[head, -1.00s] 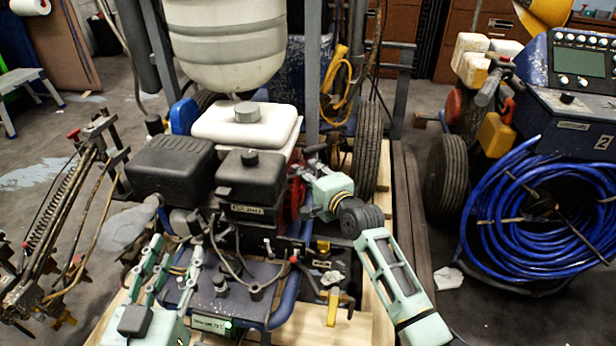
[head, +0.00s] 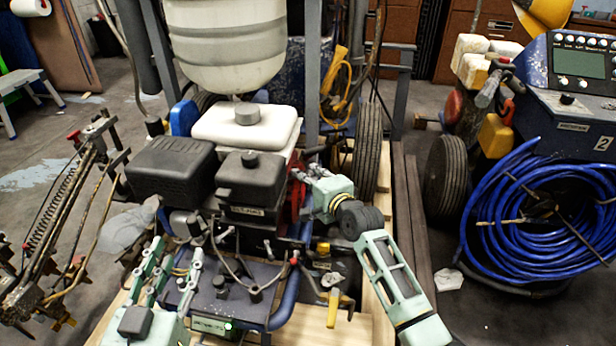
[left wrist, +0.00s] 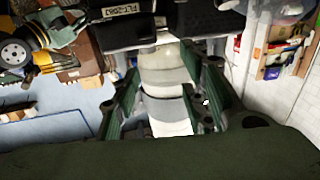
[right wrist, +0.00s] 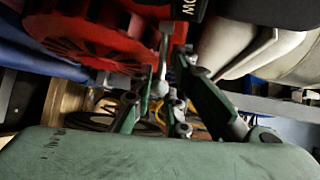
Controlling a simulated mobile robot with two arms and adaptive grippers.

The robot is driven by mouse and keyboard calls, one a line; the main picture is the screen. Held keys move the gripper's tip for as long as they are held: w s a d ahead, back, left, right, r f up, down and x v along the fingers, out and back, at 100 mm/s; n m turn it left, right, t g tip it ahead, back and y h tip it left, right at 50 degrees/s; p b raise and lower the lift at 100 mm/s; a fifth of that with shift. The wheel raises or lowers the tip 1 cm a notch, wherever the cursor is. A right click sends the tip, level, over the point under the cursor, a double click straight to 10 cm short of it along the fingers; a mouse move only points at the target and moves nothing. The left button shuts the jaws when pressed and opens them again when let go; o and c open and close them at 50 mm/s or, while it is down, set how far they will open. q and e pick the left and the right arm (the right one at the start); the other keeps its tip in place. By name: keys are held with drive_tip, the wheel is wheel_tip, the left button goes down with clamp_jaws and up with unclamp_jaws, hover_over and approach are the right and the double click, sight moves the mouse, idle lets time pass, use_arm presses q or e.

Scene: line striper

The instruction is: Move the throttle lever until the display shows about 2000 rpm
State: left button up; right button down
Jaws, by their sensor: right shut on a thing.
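My right gripper (head: 304,174) is at the right side of the engine, beside its red part (head: 297,198). In the right wrist view its fingers (right wrist: 168,82) are shut around a slim silver lever (right wrist: 164,48), which I take to be the throttle lever. In the head view the lever is hidden by the gripper. A small green display (head: 208,325) sits low on the front panel, partly behind my left gripper; its reading is too small to make out. My left gripper (head: 174,262) is open and empty in front of the panel, its fingers apart in the left wrist view (left wrist: 166,88).
The black engine covers (head: 170,168) and white tank (head: 246,125) stand close left of my right gripper. A yellow-handled valve (head: 333,305) is below it. A blue hose coil (head: 540,220) and a console (head: 580,75) stand at the right.

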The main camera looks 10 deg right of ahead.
use_arm(q)
drive_tip(key=s+a+f+g+y+p, duration=0.1)
drive_tip(key=s+a+f+g+p, duration=0.1)
drive_tip(key=s+f+g, duration=0.3)
drive_tip(key=s+a+f+g+y+p, duration=0.2)
drive_tip(key=s+f+g, duration=0.4)
drive_tip(key=f, duration=0.5)
drive_tip(key=shift+s+a+f+n, duration=0.3)
drive_tip(key=shift+s+a+f, duration=0.05)
drive_tip(key=shift+s+a, duration=0.55)
use_arm(e)
drive_tip(key=shift+s+r+m+t+h, duration=0.2)
drive_tip(key=shift+r+m+t+h, duration=0.1)
drive_tip(key=shift+m+h, duration=0.4)
drive_tip(key=c, duration=1.9)
unclamp_jaws()
drive_tip(key=shift+s+f, duration=0.15)
drive_tip(key=v, duration=1.2)
drive_tip(key=shift+r, duration=0.2)
